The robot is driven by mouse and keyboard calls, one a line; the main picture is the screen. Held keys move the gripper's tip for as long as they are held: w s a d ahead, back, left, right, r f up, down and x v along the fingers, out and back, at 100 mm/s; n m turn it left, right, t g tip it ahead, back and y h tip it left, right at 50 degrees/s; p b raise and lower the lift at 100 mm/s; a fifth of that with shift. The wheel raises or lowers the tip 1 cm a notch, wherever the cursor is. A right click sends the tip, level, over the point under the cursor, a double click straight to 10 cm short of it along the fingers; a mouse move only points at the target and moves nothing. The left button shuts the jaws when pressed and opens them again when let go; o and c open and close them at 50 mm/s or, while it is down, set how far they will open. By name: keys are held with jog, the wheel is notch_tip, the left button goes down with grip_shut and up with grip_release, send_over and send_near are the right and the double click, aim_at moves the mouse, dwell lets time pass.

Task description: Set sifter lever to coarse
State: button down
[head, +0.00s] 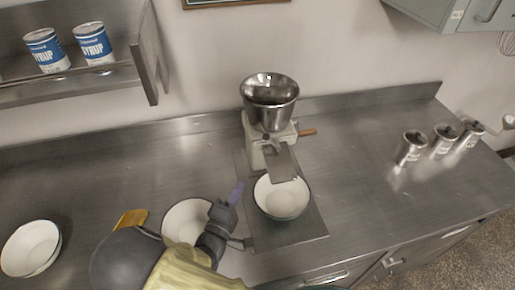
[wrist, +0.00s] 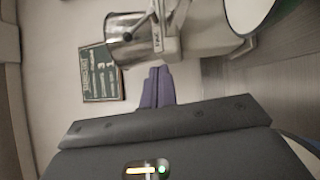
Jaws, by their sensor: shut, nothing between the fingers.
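The sifter (head: 256,150) stands at the back middle of the steel counter, with a steel hopper (head: 270,92) on top and a sloping chute in front. A wooden handle (head: 307,132) sticks out at its right. I cannot tell for certain which part is the setting lever or where it is set. In the wrist view, turned sideways, the hopper (wrist: 126,35) and pale body (wrist: 205,28) fill the top. My gripper (head: 237,192) has purple fingers, shut and empty, left of the front bowl and apart from the sifter. The fingers (wrist: 157,88) also show in the wrist view.
Another bowl (head: 184,218) is partly behind my arm, and one more (head: 31,248) is at far left. Steel canisters (head: 411,148) stand at right. A shelf (head: 100,76) holds syrup cans.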

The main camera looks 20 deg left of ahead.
jog(key=n, duration=0.2)
jog(key=r+n+t+y, duration=0.1)
jog(key=s+n, duration=0.1)
jog(key=n, duration=0.1)
jog(key=shift+a+r+n+t, duration=0.3)
jog(key=shift+r+t, duration=0.1)
jog(key=shift+w, duration=0.2)
jog(key=d+r+p+x, duration=0.1)
jog(key=d+p+x, duration=0.1)
jog(key=p+x, duration=0.5)
jog(key=shift+p+x, duration=0.35)
jog(key=shift+x, duration=2.3)
jog(key=shift+d+r, duration=0.2)
jog(key=shift+r, duration=0.05)
